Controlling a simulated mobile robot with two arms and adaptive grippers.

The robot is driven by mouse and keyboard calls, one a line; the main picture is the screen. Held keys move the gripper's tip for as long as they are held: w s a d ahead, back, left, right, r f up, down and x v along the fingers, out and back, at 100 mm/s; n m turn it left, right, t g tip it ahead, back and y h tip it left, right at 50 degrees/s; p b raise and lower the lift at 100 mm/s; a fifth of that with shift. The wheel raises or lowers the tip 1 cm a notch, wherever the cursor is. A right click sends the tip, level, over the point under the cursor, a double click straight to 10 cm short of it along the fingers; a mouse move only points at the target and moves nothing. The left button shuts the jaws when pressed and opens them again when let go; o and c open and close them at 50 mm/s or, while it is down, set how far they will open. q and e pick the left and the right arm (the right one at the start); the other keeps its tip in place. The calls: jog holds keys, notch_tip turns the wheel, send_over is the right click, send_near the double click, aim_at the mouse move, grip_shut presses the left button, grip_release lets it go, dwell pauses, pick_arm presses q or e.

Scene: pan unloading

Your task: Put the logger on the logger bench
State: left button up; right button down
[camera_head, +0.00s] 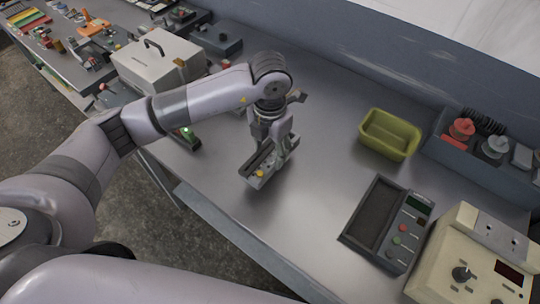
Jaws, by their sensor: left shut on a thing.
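My left gripper (277,143) points down over the middle of the grey metal bench (318,190). It is shut on a small grey box-shaped device with a yellow knob (259,174), which I take to be the logger. The fingers hide part of the device. It is on or just above the bench top; I cannot tell which. My right gripper is not in view.
A yellow-green bin (389,134) stands behind right. A dark tray-like device with buttons (387,224) and a beige control box (475,262) are at the right. A white case (158,66) and a green-lit device (188,138) are left. Bare bench surrounds the gripper's right side.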

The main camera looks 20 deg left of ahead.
aim_at(270, 153)
pick_arm(q)
jog(key=shift+d+f, duration=0.1)
jog(key=shift+f, duration=0.2)
notch_tip(270, 153, down, 4)
jog(key=shift+p, duration=0.55)
jog(key=shift+f, duration=0.2)
jog(key=o, duration=1.2)
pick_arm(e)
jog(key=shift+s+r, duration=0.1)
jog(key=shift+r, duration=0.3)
pick_arm(q)
jog(key=shift+o, duration=0.2)
jog(key=shift+r, duration=0.15)
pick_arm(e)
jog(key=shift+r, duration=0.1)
